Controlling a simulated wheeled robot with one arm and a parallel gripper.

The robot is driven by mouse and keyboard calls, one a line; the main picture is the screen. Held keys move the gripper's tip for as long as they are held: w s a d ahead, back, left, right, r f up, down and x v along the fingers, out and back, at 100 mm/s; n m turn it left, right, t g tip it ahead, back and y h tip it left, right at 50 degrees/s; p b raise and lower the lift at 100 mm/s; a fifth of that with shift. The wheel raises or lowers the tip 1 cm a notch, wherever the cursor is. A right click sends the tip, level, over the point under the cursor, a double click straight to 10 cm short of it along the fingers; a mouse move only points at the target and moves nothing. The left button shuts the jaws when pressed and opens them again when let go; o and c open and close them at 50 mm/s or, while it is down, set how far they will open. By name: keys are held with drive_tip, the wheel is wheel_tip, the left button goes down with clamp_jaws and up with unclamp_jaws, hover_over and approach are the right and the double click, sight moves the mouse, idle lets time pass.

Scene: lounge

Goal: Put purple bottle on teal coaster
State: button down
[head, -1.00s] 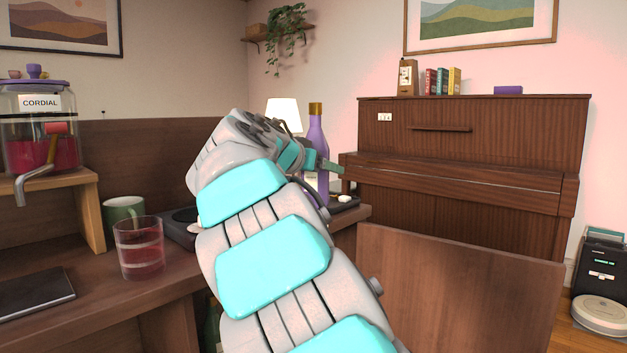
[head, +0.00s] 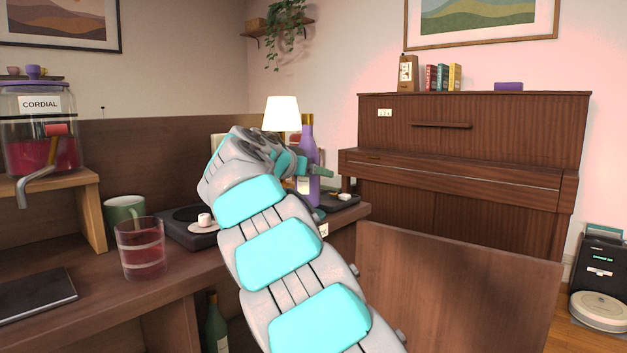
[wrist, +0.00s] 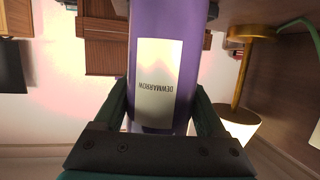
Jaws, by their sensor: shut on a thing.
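The purple bottle (head: 307,142) is upright above the far part of the desk in the head view, with a gold cap. In the wrist view the bottle (wrist: 157,22) stands between the two fingers, its pale label reading DEWMARROW upside down. My gripper (wrist: 160,95) is shut on the bottle's body; in the head view the arm partly hides it. I cannot tell whether the bottle's base touches anything. A small teal patch (head: 319,213) shows at the bottle's foot; I cannot tell if it is the coaster.
A lit lamp (head: 282,113) stands just behind the bottle. A dark turntable (head: 187,234) with a small white cup (head: 205,220), a red glass (head: 140,248) and a green mug (head: 124,212) are left of my arm. A dark box (head: 340,201) lies right of the bottle.

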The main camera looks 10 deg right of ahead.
drive_tip(key=shift+f, duration=0.8)
drive_tip(key=shift+f, duration=0.2)
unclamp_jaws()
drive_tip(key=shift+r, duration=0.2)
drive_tip(key=b+v, duration=0.1)
drive_tip(key=v, duration=1.1)
